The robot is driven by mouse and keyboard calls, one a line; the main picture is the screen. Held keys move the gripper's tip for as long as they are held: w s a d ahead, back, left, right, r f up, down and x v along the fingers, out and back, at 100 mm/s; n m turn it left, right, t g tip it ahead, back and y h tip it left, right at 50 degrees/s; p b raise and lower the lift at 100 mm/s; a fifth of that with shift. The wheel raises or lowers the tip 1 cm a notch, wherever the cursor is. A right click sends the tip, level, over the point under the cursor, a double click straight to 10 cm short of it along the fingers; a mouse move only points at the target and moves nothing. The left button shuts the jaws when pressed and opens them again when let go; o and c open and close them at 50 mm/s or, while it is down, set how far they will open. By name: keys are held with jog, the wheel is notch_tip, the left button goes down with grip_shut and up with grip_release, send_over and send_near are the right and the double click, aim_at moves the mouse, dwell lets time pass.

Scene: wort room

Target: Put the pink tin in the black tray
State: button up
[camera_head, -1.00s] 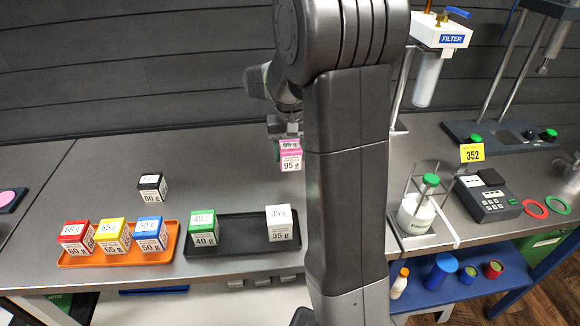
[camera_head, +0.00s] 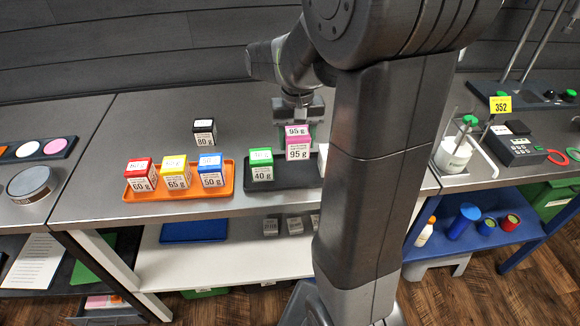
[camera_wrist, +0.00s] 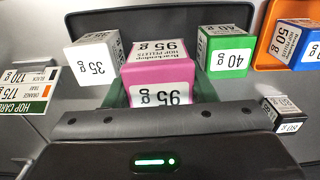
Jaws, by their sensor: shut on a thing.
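The pink tin (camera_head: 298,145), labelled 95 g, is held in my gripper (camera_head: 297,118). My gripper is shut on it. The black tray (camera_head: 289,177) lies behind and around the tin in the wrist view, where its bare rim shows (camera_wrist: 90,22). The pink tin (camera_wrist: 158,78) looks larger and nearer than its neighbours there, over the gap between a white 35 g tin (camera_wrist: 92,57) and a green 40 g tin (camera_wrist: 226,52). Both stand in the tray. In the head view my arm hides most of the white tin and the tray's right end.
An orange tray (camera_head: 180,192) with red, yellow and blue tins stands left of the black tray. A black 80 g tin (camera_head: 204,132) stands alone behind it. A scale (camera_head: 513,146) stands far right. A hop card (camera_wrist: 28,90) lies at the wrist view's left.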

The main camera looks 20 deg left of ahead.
aim_at(297, 149)
jog(key=shift+f, duration=3.2)
jog(key=shift+f, duration=0.15)
jog(key=o, duration=1)
notch_tip(297, 149, up, 12)
jog(key=shift+r, duration=0.15)
notch_tip(297, 149, down, 13)
jog(key=shift+r, duration=1.95)
